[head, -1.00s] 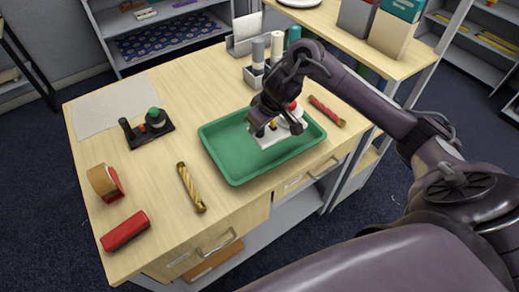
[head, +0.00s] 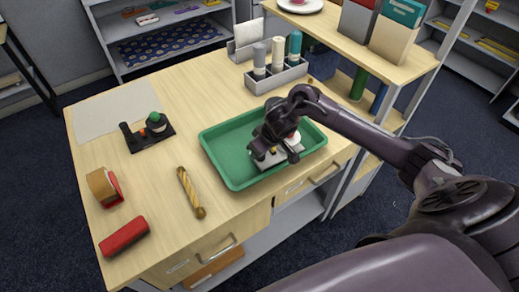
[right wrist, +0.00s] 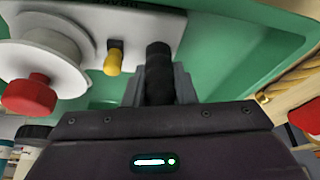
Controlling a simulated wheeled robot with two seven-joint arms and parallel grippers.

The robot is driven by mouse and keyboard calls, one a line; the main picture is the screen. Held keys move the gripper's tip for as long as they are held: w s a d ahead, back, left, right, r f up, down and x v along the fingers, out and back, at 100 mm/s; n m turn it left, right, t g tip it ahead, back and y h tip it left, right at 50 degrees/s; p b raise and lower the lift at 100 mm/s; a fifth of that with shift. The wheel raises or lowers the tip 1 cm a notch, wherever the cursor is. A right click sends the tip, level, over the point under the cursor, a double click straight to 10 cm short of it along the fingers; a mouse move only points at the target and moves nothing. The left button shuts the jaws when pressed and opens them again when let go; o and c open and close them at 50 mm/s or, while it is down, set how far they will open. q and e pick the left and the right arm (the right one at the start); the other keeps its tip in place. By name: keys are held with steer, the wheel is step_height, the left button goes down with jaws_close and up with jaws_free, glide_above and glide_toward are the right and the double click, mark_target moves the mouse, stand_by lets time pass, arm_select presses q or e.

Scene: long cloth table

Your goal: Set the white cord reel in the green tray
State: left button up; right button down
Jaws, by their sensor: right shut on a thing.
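The white cord reel has a white base plate (head: 270,160), a round drum, a red knob and a yellow peg. It is over the right part of the green tray (head: 222,158), within its rim. I cannot tell whether it touches the tray floor. My right gripper (head: 277,154) points down over the reel and is shut on it, hiding much of it. In the right wrist view the reel (right wrist: 48,52) fills the upper left, beside my dark finger (right wrist: 159,75), with green tray (right wrist: 235,55) behind it. My left gripper is not in view.
A raised shelf (head: 355,40) is at right.

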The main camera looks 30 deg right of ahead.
steer(key=c, duration=1.2)
jaws_free()
steer(key=shift+f, duration=0.1)
steer(key=v, duration=1.2)
steer(key=shift+p, duration=0.35)
steer(key=shift+a, duration=0.1)
